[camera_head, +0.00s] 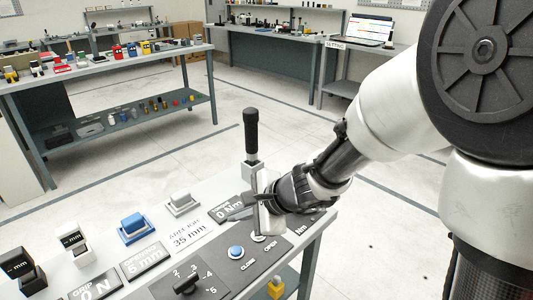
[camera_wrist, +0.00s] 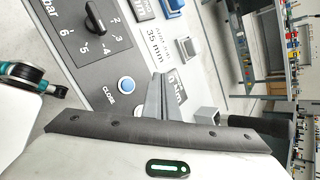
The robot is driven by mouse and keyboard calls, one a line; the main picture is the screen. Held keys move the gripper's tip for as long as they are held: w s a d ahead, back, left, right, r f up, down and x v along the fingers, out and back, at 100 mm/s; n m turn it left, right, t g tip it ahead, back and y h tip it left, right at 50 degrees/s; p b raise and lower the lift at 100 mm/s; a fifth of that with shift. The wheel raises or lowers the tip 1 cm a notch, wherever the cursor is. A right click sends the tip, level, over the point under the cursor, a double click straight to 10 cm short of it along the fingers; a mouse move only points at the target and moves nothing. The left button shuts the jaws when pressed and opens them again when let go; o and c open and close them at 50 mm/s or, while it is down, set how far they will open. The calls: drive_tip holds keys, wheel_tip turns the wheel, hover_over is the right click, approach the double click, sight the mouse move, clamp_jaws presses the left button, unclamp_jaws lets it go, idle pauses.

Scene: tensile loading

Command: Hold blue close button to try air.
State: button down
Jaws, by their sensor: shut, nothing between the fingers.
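The blue CLOSE button (camera_head: 236,252) is a round button in a light ring on the dark grey panel at the front of the bench. It also shows in the wrist view (camera_wrist: 127,85), above its CLOSE label. My gripper (camera_head: 235,211) is above the back of the panel, beyond the button in the head view. In the wrist view my gripper (camera_wrist: 160,80) has its fingers together, with nothing between them. The fingertips are to the right of the blue button there and appear apart from it. The OPEN label is beside it, with its button partly hidden by my gripper.
A black dial (camera_head: 187,284) with numbers sits left of the button. An upright black handle (camera_head: 251,135) stands behind my gripper. A blue block switch (camera_head: 133,228), a grey one (camera_head: 181,203) and display plates line the bench. A yellow part (camera_head: 276,288) is below the front edge.

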sight(240, 252)
drive_tip(key=shift+w+a+f+m, duration=0.2)
drive_tip(key=shift+w+f+m, duration=0.1)
drive_tip(key=shift+f+m, duration=0.3)
drive_tip(key=shift+f, duration=0.15)
wheel_tip(240, 252, down, 9)
drive_tip(key=b, duration=0.7)
drive_tip(key=shift+r, duration=0.2)
drive_tip(key=shift+f, duration=0.1)
idle(1.3)
drive_tip(key=shift+f, duration=0.3)
drive_tip(key=shift+f, duration=0.55)
idle(1.9)
